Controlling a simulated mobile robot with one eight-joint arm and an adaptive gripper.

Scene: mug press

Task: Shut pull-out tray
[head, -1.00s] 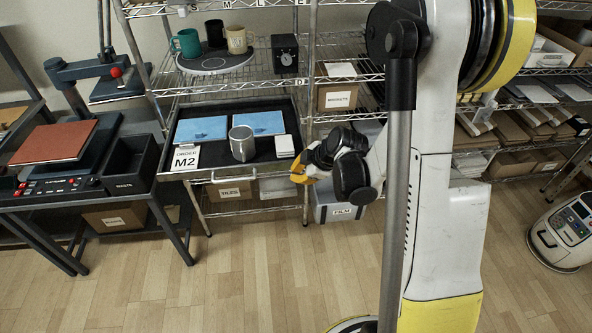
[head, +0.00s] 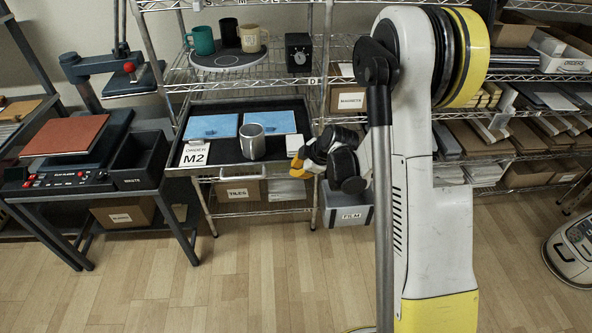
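The pull-out tray (head: 222,166) is a dark, shallow tray on the wire shelf unit, and it sticks out in front of the shelf. A pale handle bar (head: 230,179) runs along its front. On it are two blue sheets, a silver metal mug (head: 252,142), a white block (head: 295,142) and a card reading "ORDER M2" (head: 195,154). My gripper (head: 299,167) has yellow-orange fingertips and is at the tray's front right corner, near the white block. The dark wrist hides part of it. I cannot tell whether it touches the tray or how wide its fingers are.
A round board (head: 228,62) with several mugs and a black box (head: 298,52) with a dial are on the shelf above. A press (head: 68,138) stands on the left table. Boxes fill the lower shelf. The wooden floor (head: 240,270) in front is clear.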

